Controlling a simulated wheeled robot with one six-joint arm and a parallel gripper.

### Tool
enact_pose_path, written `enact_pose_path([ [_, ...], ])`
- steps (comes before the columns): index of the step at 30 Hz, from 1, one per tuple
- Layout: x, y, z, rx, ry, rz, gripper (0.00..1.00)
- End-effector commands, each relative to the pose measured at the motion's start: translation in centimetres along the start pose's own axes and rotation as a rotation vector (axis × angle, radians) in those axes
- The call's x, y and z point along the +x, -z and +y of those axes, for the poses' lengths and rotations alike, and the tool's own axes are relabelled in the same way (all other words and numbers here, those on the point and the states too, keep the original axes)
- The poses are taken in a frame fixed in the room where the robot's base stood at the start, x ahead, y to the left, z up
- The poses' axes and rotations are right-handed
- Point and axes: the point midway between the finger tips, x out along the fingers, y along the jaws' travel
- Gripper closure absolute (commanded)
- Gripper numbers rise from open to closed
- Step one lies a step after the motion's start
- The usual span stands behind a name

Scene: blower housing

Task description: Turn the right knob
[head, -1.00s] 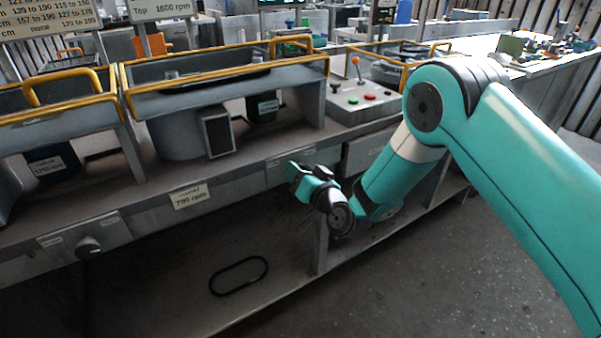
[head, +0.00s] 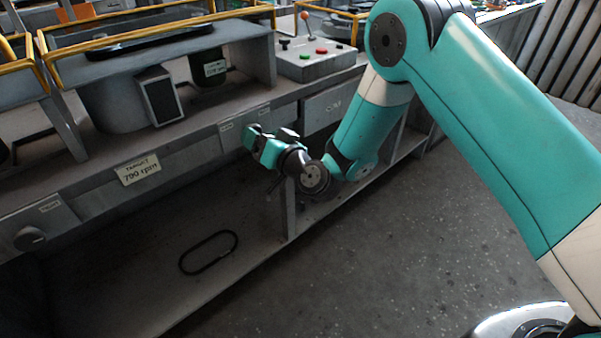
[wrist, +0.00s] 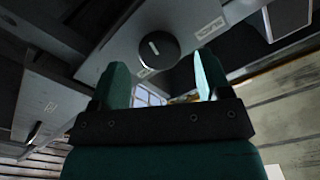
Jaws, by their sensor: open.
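A dark round knob (wrist: 158,50) with a pale pointer line sits on a grey labelled panel in the wrist view, just beyond and between my fingertips. My gripper (wrist: 160,82) is open, its two green fingers apart, with nothing between them; the knob looks clear of them. In the head view my gripper (head: 256,146) is in front of the bench's labelled grey panel (head: 236,128) and hides the knob there. Another knob (head: 29,239) is on the left panel of the bench front. A target sign (head: 138,169) reading 790 rpm hangs between the panels.
A control box (head: 318,62) with red and green buttons and a lever stands on the bench, behind and right of my gripper. A black belt loop (head: 208,252) lies on the low shelf. Yellow rails (head: 150,22) edge the guard. Floor is open at right.

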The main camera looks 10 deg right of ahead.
Motion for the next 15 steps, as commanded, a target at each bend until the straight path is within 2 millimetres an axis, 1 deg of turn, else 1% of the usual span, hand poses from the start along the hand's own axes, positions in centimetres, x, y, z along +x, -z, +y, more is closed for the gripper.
enact_pose_path([
  [1,-0.7,-0.8,0.6,0.002,-0.003,0.002,0.29],
  [15,-6.9,-0.6,0.6,-0.001,-0.001,0.005,0.29],
])
